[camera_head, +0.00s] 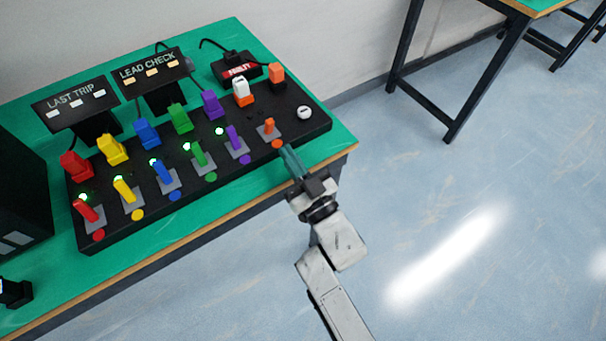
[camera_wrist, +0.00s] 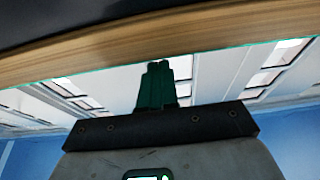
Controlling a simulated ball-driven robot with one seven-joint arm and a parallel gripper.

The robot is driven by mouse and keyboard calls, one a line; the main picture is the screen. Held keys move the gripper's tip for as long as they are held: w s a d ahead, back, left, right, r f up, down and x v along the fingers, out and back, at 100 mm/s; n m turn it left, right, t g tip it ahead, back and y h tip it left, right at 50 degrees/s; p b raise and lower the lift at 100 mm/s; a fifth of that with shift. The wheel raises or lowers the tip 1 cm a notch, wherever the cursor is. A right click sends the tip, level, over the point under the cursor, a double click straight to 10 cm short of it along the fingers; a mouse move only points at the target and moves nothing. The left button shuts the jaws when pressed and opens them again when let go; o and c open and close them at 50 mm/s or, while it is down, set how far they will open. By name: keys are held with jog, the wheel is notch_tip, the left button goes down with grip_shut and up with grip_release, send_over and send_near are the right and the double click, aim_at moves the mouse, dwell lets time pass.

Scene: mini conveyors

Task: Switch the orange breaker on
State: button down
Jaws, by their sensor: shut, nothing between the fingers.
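The orange breaker (camera_head: 268,127) is a small orange lever on a grey plate, at the right end of the row of coloured levers on the black panel. An orange dot (camera_head: 277,144) lies in front of it. No lit green lamp shows beside it. My gripper (camera_head: 287,151) is shut and empty, with its green fingers at the panel's front edge, just in front of and right of the orange dot. Whether the fingertips touch the panel I cannot tell. In the wrist view the shut fingers (camera_wrist: 156,84) point towards the wooden table edge (camera_wrist: 100,60); the breaker is out of that view.
The other levers, such as the purple one (camera_head: 237,140) and the green one (camera_head: 199,155), stand to the left with lit green lamps. Coloured plugs line the panel's back, and a white knob (camera_head: 304,113) sits at its right. The green table (camera_head: 335,148) ends at right; open floor lies beyond.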

aim_at(271, 127)
jog(key=shift+x, duration=2.5)
jog(key=shift+p, duration=0.4)
